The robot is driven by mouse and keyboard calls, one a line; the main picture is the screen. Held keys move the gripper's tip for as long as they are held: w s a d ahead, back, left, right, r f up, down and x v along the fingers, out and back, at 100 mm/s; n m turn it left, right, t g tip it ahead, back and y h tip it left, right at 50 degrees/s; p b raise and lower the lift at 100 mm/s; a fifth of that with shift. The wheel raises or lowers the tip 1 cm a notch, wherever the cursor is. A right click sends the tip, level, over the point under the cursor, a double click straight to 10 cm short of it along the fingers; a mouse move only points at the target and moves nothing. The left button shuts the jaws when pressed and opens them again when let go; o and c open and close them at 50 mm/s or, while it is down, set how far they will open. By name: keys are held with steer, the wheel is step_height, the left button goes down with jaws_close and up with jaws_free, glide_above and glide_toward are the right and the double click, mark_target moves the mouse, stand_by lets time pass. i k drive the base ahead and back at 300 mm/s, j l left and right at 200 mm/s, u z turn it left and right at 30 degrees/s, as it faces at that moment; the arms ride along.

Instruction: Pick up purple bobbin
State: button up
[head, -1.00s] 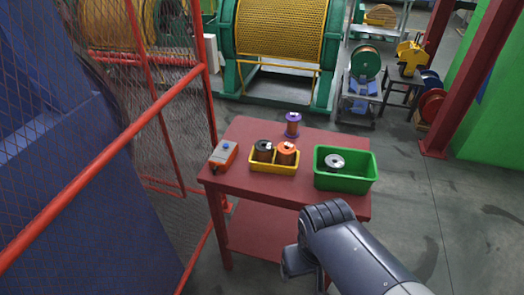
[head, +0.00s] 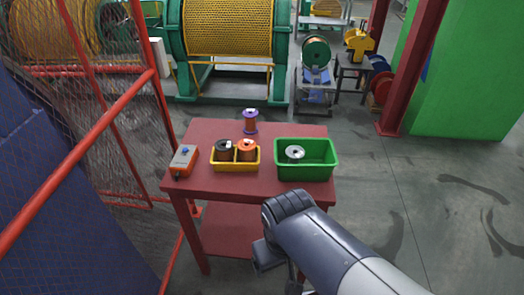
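The purple bobbin (head: 250,121) stands upright near the back edge of the red table (head: 194,183), behind the yellow tray. Purple flanges show at its top and bottom, with copper-coloured winding between them. My arm reaches in from the lower right, in front of the table. My gripper's fingers are not visible; the arm's bent joint is nearest the table's front edge, well short of the bobbin.
A yellow tray (head: 235,168) holds a black-topped and an orange bobbin. A green bin (head: 308,174) on the right holds a silver-topped bobbin. Red railing (head: 80,145) and mesh stand left; floor is open right.

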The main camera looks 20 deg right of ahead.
mark_target(250, 121)
steer(key=i+z, duration=0.3)
steer(key=i, duration=0.15)
steer(key=i+j+z, duration=0.3)
steer(key=i+l, duration=0.05)
steer(key=i, duration=0.05)
